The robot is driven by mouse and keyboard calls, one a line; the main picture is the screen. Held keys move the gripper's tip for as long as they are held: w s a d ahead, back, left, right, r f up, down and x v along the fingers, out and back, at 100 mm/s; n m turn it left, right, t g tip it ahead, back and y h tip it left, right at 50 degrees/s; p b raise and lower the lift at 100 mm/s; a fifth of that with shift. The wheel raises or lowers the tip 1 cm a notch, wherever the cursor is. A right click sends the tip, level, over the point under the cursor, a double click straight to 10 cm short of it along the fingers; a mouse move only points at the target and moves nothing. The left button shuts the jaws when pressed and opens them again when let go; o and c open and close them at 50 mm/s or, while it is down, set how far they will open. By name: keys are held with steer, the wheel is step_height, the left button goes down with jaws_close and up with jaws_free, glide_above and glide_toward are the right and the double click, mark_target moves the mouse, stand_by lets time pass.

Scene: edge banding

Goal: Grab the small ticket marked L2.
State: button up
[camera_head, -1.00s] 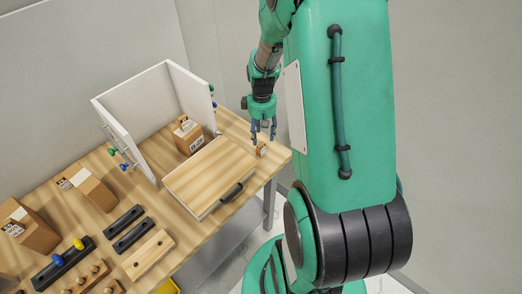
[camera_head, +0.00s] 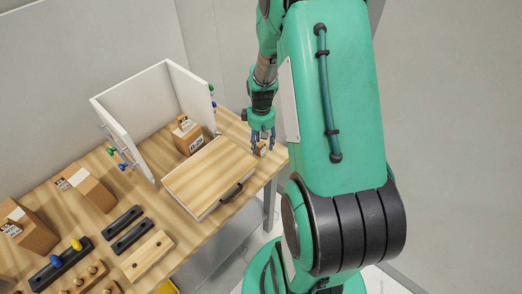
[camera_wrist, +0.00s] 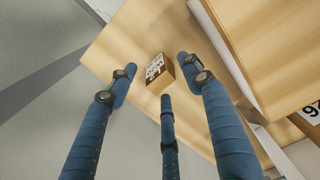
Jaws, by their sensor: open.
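A small brown block (camera_wrist: 160,72) with a white printed label stands near the table's corner. I cannot read the label clearly enough to confirm L2. In the head view the small block (camera_head: 263,149) is partly hidden behind my fingers. My gripper (camera_head: 264,146) is open, pointing down over the block. In the wrist view the blue fingers of my gripper (camera_wrist: 157,76) spread to the left, right and below the block. They are not closed on it, and I cannot tell whether any finger touches it.
A wooden panel with a dark handle (camera_head: 210,176) lies left of the block, in front of the white open-sided box (camera_head: 140,105). A labelled carton (camera_head: 187,136) stands inside. More cartons (camera_head: 92,188) and dark rails (camera_head: 122,220) fill the left. The table edge is close by.

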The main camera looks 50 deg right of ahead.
mark_target(261, 144)
steer(key=shift+f, duration=1.55)
steer(key=c, duration=1)
